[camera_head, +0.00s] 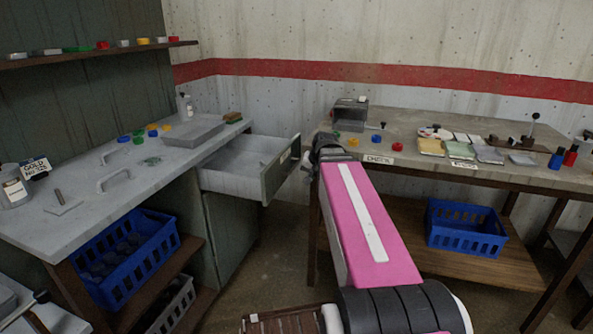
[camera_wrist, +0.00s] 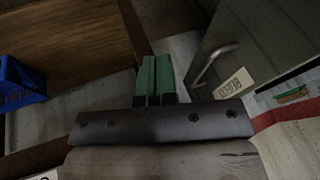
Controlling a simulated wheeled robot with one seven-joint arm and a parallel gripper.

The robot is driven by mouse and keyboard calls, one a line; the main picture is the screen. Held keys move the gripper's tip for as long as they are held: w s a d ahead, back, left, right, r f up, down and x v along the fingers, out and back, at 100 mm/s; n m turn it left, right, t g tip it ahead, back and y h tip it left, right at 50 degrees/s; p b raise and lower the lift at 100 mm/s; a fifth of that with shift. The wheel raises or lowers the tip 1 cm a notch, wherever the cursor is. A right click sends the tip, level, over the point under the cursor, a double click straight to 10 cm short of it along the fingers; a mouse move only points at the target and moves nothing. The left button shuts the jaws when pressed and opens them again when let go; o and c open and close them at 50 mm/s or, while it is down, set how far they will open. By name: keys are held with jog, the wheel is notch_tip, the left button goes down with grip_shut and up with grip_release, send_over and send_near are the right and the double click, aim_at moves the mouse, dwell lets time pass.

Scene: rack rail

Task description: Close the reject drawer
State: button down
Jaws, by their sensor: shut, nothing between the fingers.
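The reject drawer (camera_head: 243,166) is pulled out from under the left counter, and its grey inside looks empty. Its dark green front (camera_head: 279,176) faces my arm in the head view. In the wrist view the drawer front (camera_wrist: 270,35) shows at the upper right, with a curved metal handle (camera_wrist: 208,68) and a label (camera_wrist: 234,84) that reads as REJECT. My gripper's green fingers (camera_wrist: 156,72) are together and empty, to the left of the handle and apart from it in the picture. In the head view my wrist is just right of the drawer front; the fingertips are hidden there.
The left counter (camera_head: 60,225) holds a tray (camera_head: 193,132), coloured caps and loose handles. A wooden workbench (camera_head: 400,172) stands to the right, close to my arm, with a blue crate (camera_head: 466,229) on its lower shelf. Floor shows between counter and bench.

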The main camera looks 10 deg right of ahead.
notch_tip(320, 180, up, 7)
jog(key=w+d+m+t, duration=0.1)
jog(key=w+d+t, duration=0.1)
jog(key=w+a+f, duration=0.5)
jog(key=w+f, duration=0.2)
jog(key=f, duration=0.1)
jog(key=shift+a+f, duration=0.15)
jog(key=shift+f, duration=0.2)
jog(key=shift+w, duration=0.15)
jog(key=w+a, duration=0.4)
jog(key=a, duration=0.4)
jog(key=w+a, duration=0.5)
jog(key=a, duration=0.3)
jog(key=w+a, duration=0.5)
jog(key=a, duration=0.3)
jog(key=shift+a, duration=0.1)
jog(key=shift+a, duration=0.1)
jog(key=shift+r, duration=0.1)
